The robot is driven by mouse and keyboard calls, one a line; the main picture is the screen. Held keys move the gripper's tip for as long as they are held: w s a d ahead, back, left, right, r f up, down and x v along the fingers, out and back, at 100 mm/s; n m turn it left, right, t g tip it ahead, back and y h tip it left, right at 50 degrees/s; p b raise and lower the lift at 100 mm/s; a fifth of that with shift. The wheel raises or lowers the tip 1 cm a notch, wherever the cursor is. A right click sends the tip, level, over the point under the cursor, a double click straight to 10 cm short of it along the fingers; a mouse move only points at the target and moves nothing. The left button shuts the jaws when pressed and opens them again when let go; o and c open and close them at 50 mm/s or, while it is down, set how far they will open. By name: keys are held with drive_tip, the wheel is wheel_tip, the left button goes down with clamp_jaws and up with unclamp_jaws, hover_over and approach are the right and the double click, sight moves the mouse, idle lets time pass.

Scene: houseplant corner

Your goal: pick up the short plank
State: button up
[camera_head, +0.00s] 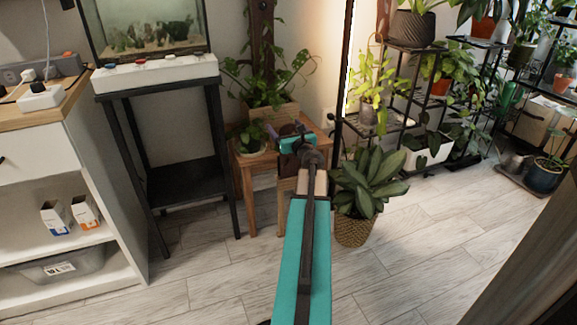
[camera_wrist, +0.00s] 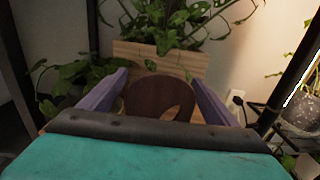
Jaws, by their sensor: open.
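My gripper (camera_head: 286,131) is over the small wooden stool (camera_head: 246,175) in the head view, mostly hidden by my own arm. In the wrist view, the two purple fingers of my gripper (camera_wrist: 158,76) are spread apart with nothing held. A dark brown, rounded thing (camera_wrist: 150,98) shows low between the fingers, partly hidden by the gripper body. Behind it is the light wooden front of a planter box (camera_wrist: 180,62), also seen in the head view (camera_head: 284,111). I cannot pick out a separate short plank with certainty in either view.
A small potted plant (camera_head: 250,138) stands on the stool's left side. A leafy plant in a woven pot (camera_head: 353,230) stands on the floor to the right. A black stand with an aquarium (camera_head: 150,38) is at left. The floor in front is clear.

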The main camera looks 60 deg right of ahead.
drive_tip(key=shift+c, duration=0.5)
drive_tip(key=c, duration=1.5)
drive_tip(key=shift+o, duration=0.2)
drive_tip(key=shift+r, duration=0.15)
wheel_tip(320, 180, up, 18)
drive_tip(key=p, duration=0.9)
